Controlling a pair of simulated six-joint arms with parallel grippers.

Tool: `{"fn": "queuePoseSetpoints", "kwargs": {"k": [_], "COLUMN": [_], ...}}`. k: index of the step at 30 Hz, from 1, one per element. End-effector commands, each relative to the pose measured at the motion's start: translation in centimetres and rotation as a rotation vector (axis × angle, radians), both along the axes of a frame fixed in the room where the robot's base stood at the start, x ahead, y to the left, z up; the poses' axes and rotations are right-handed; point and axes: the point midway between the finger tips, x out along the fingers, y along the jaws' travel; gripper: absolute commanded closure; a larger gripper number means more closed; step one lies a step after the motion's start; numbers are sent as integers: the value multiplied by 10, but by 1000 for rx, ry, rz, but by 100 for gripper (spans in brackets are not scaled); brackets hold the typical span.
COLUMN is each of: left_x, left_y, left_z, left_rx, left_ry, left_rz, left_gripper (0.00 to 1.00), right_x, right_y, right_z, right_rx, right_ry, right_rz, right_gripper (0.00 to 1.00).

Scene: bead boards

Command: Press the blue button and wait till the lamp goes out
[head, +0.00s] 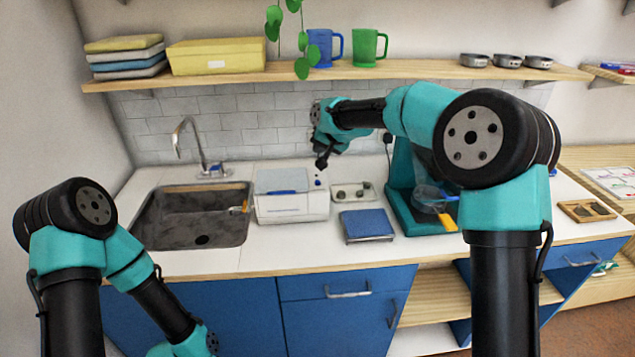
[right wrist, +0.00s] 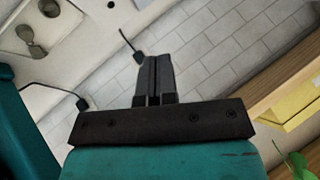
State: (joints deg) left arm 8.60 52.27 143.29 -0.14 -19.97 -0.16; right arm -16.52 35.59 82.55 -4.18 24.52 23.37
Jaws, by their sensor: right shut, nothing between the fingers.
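My right gripper (head: 322,163) points down just above a small blue spot (head: 318,183), which looks like the blue button, behind the white box (head: 292,207) on the counter. A small gap shows between the fingertips and the spot. In the right wrist view the gripper's fingers (right wrist: 154,78) are shut together with nothing between them. The button is not visible in that view. I cannot make out a lamp or whether one is lit. My left arm hangs low at the left of the head view, its gripper out of frame.
A sink (head: 195,215) lies left of the white box. A blue-topped flat device (head: 367,225) and a small plate with knobs (head: 352,192) are to its right. A shelf (head: 200,82) with mugs and a trailing plant hangs above. A teal machine (head: 403,205) stands further right.

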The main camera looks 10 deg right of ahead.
Motion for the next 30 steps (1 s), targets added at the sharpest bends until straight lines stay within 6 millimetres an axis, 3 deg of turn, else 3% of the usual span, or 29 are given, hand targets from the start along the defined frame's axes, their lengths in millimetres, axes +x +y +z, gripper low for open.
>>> {"fn": "queuePoseSetpoints", "kwargs": {"k": [19, 30], "left_x": [0, 0], "left_y": [0, 0], "left_z": [0, 0], "left_rx": [0, 0], "left_ry": [0, 0], "left_rz": [0, 0], "left_gripper": [57, 57], "right_x": [0, 0], "right_y": [0, 0], "right_z": [-69, -82], "right_rx": [0, 1], "right_ry": [2, 0], "right_rz": [-1, -1], "right_gripper": [100, 100]}}
